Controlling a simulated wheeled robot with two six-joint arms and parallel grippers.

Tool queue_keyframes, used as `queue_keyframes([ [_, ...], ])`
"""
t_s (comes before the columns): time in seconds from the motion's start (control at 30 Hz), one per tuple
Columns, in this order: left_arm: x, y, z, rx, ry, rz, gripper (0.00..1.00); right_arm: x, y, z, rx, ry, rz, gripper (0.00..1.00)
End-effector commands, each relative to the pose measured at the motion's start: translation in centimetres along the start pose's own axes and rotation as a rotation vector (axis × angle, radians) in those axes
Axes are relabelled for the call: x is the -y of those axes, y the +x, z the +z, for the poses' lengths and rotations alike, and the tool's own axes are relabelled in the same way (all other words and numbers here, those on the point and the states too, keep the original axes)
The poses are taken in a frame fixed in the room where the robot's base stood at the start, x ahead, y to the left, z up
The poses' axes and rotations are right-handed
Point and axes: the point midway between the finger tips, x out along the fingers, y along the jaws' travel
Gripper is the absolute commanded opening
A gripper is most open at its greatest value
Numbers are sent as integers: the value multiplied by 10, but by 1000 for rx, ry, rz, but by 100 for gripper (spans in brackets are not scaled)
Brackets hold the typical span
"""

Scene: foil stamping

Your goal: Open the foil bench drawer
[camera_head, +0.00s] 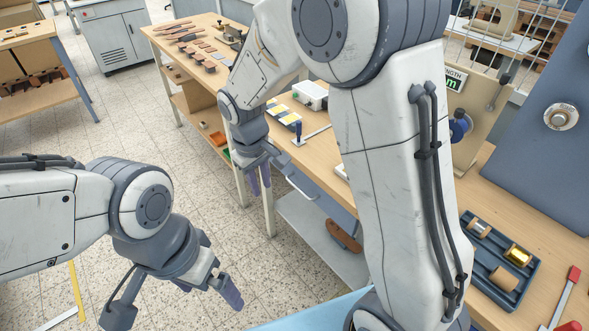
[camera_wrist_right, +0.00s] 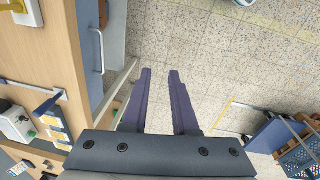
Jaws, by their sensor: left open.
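The foil bench (camera_head: 330,190) has a wooden top and runs diagonally across the head view, partly hidden by my right arm. Under its top, a pale bar handle (camera_head: 301,187) shows beside my right gripper (camera_head: 259,183). In the right wrist view, the handle (camera_wrist_right: 99,52) is on a blue-grey drawer front (camera_wrist_right: 87,35) at the upper left. The drawer looks shut. My right gripper (camera_wrist_right: 160,73) has its fingers apart with only floor between them, clear of the handle. My left gripper (camera_head: 208,288) is open and empty over the floor, away from the bench.
On the bench are a tray of foil rolls (camera_head: 497,262), a blue-handled tool (camera_head: 299,132) and a white box (camera_head: 311,95). A lower shelf (camera_head: 300,228) holds a brown item (camera_head: 343,236). The tiled floor before the bench is free.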

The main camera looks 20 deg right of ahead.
Motion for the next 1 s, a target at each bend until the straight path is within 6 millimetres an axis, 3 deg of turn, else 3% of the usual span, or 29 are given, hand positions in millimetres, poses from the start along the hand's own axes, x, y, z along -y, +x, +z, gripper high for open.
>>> queue_keyframes([
  [0.03,-1,-10,-1,0,0,0,100,-28,13,-15,17,30,17,27],
  [0.1,-1,-16,-1,0,0,0,100,-62,35,-31,27,54,40,27],
  [0.2,-2,-22,-1,0,0,0,100,-103,63,-44,38,81,65,27],
  [0.33,-2,-27,-2,0,0,0,100,-137,90,-48,49,101,84,27],
  [0.43,-2,-28,-2,0,0,0,100,-149,101,-49,52,107,92,27],
  [0.63,-2,-33,-2,0,0,0,100,-154,124,-47,56,109,93,27],
  [1.0,-4,-48,-3,0,0,0,100,-159,188,-44,54,108,92,27],
])
